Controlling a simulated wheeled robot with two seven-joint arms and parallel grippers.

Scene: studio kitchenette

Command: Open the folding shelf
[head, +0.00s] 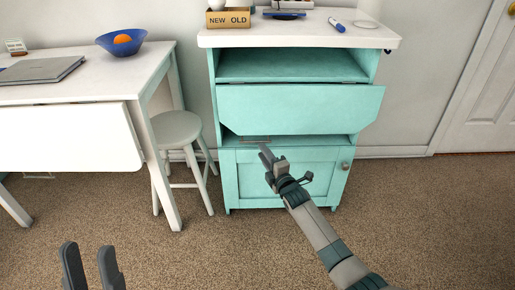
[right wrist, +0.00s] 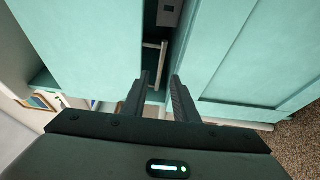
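The folding shelf is a turquoise panel (head: 300,108) with cut lower corners. It hangs down on the front of the turquoise cabinet (head: 230,185), hinged along its top edge. It also shows as the flat turquoise surface at left in the right wrist view (right wrist: 80,40). My right gripper (head: 265,155) is just below the panel's lower edge, in front of the dark opening above the cabinet door. Its fingers (right wrist: 161,85) are apart with nothing between them. A thin metal bracket (right wrist: 161,62) lies in that opening ahead of the fingertips. My left gripper (head: 90,268) is open and empty, low at left.
The cabinet door (head: 255,180) with a round knob (head: 346,166) is below the opening. A white stool (head: 177,130) and a white table (head: 90,90) with a laptop and blue bowl stand at left. The white cabinet top (head: 300,36) holds small items. Carpet at right is clear.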

